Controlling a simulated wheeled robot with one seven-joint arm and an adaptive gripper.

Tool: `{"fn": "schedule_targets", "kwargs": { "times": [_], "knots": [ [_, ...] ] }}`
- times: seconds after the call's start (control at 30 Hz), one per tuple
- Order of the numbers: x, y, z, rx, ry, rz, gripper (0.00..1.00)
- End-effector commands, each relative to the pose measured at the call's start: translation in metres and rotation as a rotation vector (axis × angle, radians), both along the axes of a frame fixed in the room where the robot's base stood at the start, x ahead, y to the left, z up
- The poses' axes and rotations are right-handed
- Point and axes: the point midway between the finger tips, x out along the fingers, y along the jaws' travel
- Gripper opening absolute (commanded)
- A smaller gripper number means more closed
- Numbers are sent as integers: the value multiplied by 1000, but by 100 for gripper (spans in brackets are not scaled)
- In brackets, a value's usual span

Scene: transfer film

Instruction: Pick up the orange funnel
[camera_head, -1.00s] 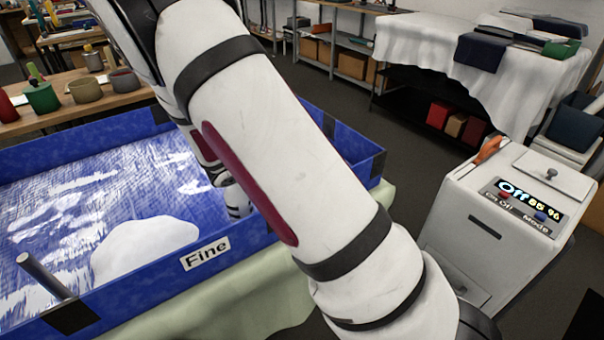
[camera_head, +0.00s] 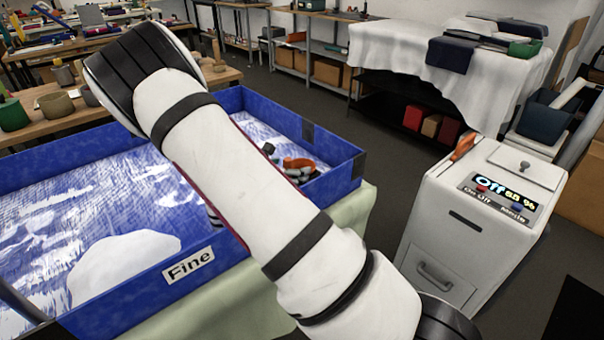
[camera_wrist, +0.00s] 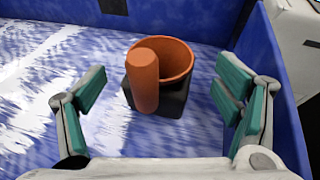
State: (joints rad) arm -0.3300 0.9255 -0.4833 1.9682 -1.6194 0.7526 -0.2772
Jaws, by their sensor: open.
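The orange funnel (camera_wrist: 178,61) is in the blue tray, in the upper middle of the wrist view. It shows a round open rim and a thick orange cylinder in front, and it sits at a small black block (camera_wrist: 172,98). In the head view an orange piece (camera_head: 298,163) shows inside the tray's far right corner, partly hidden by my arm. My gripper (camera_wrist: 160,86) is open, its teal-padded fingers apart to the left and right of the funnel and nearer the camera. No contact is visible.
The blue tray wall (camera_head: 215,262) marked "Fine" bounds the space; its side rises close to my right finger in the wrist view. White powder (camera_head: 125,265) lies in the tray. A white machine (camera_head: 440,225) reading "Off" stands right, with an orange item (camera_head: 463,147) on it.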

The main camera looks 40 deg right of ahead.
Motion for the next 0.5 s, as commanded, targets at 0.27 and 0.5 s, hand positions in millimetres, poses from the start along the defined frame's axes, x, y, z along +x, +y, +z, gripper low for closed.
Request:
{"fn": "schedule_targets", "kwargs": {
  "times": [0.27, 0.5],
  "knots": [
    [9, -31, -14, -2, 2, -2, 84],
    [14, -44, -19, -1, 0, 0, 84]
  ]
}}
